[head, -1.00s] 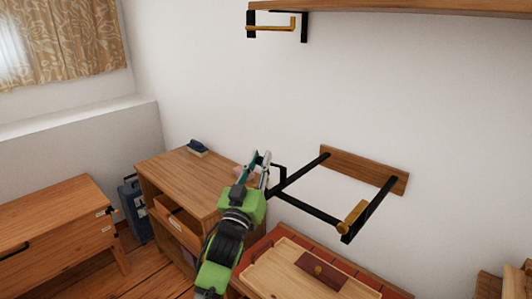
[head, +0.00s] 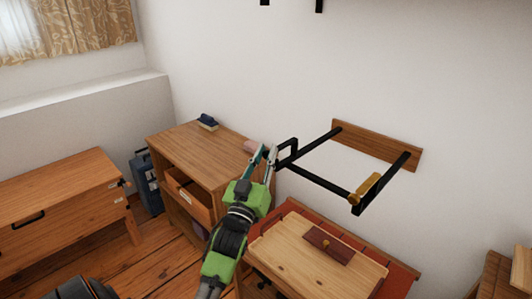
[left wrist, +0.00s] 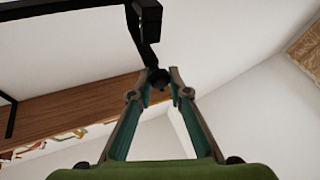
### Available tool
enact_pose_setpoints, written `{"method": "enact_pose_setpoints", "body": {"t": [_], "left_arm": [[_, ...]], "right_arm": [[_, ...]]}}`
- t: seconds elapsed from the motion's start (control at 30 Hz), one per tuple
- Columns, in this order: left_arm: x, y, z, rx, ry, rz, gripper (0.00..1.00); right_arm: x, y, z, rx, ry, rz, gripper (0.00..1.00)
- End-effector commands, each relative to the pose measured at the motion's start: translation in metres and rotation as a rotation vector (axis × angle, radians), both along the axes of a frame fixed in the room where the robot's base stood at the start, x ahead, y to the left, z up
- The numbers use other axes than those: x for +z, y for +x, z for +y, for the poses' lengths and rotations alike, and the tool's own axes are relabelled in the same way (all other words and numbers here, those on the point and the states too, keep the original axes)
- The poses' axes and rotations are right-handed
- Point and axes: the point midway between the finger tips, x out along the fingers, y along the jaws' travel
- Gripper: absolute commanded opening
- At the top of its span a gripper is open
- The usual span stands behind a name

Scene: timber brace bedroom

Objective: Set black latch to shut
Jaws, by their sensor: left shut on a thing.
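A black bar frame (head: 321,180) juts from a wooden wall board (head: 376,145). A small angular black piece (head: 288,144), which looks like the latch, sits at the frame's left corner. A brass-coloured block (head: 365,187) is at its front right end. My left gripper (head: 269,153) is at the left corner, beside the angular piece. In the left wrist view its fingertips (left wrist: 163,82) close around a small dark rounded end (left wrist: 157,78), just below a black bar (left wrist: 147,22). The fingers partly hide the contact. Whether the latch is set shut cannot be told.
A wooden cabinet (head: 190,150) with an open drawer (head: 187,200) stands left of my arm. Below the frame is a red-topped table (head: 385,255) with a wooden board (head: 300,262). A blue case (head: 147,183) and a desk (head: 60,195) are further left.

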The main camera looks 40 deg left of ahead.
Motion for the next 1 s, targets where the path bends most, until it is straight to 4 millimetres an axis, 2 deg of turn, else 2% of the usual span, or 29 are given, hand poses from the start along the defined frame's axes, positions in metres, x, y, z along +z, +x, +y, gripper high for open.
{"method": "enact_pose_setpoints", "body": {"t": [0.03,0.37,0.4,0.43,1.0], "left_arm": [[-0.0123,0.0012,0.0017,0.005,-0.007,0.026,0.00],[-0.0127,0.0012,0.0012,0.004,-0.008,0.027,0.00],[-0.0128,0.0013,0.0012,0.004,-0.008,0.027,0.25],[-0.0128,0.0013,0.0012,0.004,-0.008,0.027,0.33],[-0.0139,-0.0002,-0.0019,-0.001,-0.009,0.027,0.33]], "right_arm": [[-0.0007,-0.0002,-0.0002,0.000,0.000,0.000,0.33],[-0.0007,-0.0004,0.0000,0.000,0.000,0.001,0.33],[-0.0008,-0.0004,0.0000,0.000,0.000,0.001,0.33],[-0.0008,-0.0004,0.0000,0.000,0.000,0.001,0.33],[-0.0009,-0.0013,0.0012,0.000,0.002,0.001,0.33]]}}
